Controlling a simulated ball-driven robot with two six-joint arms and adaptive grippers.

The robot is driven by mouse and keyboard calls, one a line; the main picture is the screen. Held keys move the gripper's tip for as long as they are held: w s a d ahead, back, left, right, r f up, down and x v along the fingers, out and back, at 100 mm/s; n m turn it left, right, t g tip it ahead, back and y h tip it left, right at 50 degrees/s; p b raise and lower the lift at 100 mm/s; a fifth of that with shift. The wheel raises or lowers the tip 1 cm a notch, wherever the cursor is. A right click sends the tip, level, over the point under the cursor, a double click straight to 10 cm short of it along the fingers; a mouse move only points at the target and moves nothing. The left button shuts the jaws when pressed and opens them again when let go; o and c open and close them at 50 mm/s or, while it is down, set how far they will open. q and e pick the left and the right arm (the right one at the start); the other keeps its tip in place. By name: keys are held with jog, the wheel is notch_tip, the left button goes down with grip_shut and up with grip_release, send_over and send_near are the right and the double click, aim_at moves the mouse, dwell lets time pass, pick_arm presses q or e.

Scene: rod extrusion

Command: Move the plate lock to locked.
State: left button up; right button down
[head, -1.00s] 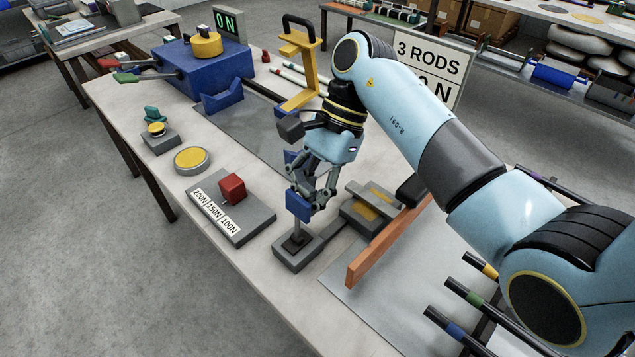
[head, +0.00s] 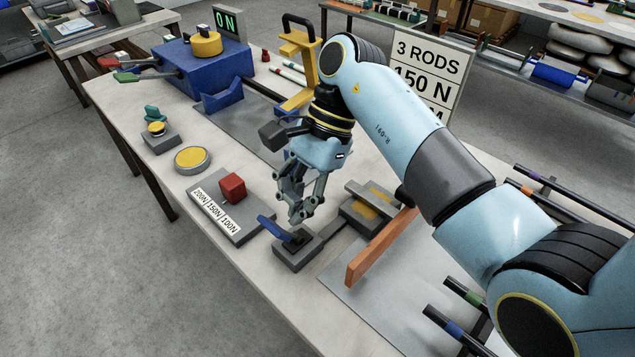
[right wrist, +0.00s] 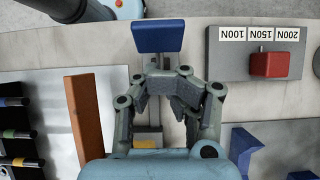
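The lever I take to be the plate lock has a blue paddle handle (head: 272,229) on a grey base block (head: 299,250) near the table's front edge. The lever leans over to the left, toward the front edge. In the right wrist view the blue paddle (right wrist: 158,36) lies beyond the fingertips. My right gripper (head: 301,217) is just above and behind the lever, with its fingers apart and nothing between them. In the right wrist view the open right gripper (right wrist: 163,75) points at the lever; contact cannot be told. My left gripper is not in view.
A force selector with a red knob (head: 232,187) stands left of the lever. An orange bar (head: 380,248) and a grey block with yellow patches (head: 370,207) are to the right. A yellow button (head: 192,160) and blue press (head: 205,75) are farther left.

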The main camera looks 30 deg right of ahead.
jog(key=shift+d+f, duration=0.1)
jog(key=shift+w+d+f+b, duration=0.2)
jog(key=shift+d+f+b, duration=0.05)
jog(key=shift+d+b, duration=0.15)
jog(key=p+v, duration=0.3)
jog(key=v, duration=0.4)
jog(key=shift+s+a, duration=0.1)
jog(key=shift+a, duration=0.05)
dwell(0.6)
